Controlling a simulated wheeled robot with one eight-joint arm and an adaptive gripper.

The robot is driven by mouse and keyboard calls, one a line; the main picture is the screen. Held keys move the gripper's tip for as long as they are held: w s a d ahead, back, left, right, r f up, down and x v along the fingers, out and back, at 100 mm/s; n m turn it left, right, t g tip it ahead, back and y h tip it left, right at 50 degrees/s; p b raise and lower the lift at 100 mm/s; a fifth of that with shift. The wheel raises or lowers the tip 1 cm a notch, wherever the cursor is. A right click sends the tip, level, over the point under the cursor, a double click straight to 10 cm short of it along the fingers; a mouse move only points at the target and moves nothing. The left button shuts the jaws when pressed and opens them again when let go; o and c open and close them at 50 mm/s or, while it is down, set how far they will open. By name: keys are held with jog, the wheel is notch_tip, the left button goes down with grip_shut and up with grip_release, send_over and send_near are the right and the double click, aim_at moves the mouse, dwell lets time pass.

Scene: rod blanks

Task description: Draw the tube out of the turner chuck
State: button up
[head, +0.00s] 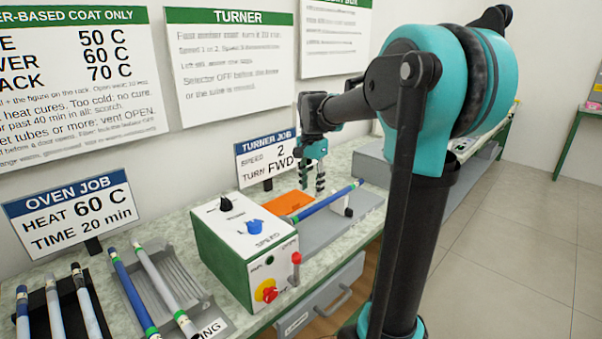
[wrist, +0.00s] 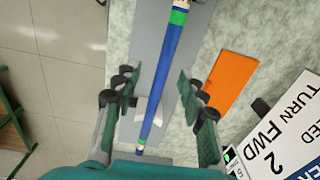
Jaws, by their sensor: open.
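The blue tube (head: 328,201) lies level along the turner's grey bed, its near-left end at the turner box (head: 245,250) and its far-right end past a white rest (head: 348,207). In the wrist view the blue tube (wrist: 160,85) shows a green band near the top and a green and white end at the bottom. My gripper (head: 313,187) is above the tube in the head view. In the wrist view my gripper (wrist: 160,87) is open, fingers apart on either side of the tube's line, not gripping it. The chuck itself cannot be made out.
An orange sheet (wrist: 229,79) lies beside the tube, and the turner job sign (head: 267,158) stands behind. Racks of other tubes (head: 160,285) stand at left.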

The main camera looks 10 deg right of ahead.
aim_at(322, 201)
jog(key=shift+w+a+f, duration=0.1)
jog(key=shift+w+f, duration=0.15)
jog(key=shift+f, duration=1.6)
jog(key=shift+w+a+f, duration=0.1)
jog(key=shift+w+f, duration=0.15)
jog(key=shift+f, duration=1.65)
jog(key=shift+w+f, duration=0.25)
jog(key=shift+f, duration=1.6)
jog(key=c, duration=0.9)
jog(key=shift+w+d, duration=0.1)
jog(key=shift+d, duration=0.05)
jog(key=shift+w+d+r, duration=0.1)
jog(key=shift+w+d, duration=0.8)
jog(key=shift+d, duration=0.3)
jog(key=shift+w+d, duration=0.9)
jog(key=shift+d, duration=0.3)
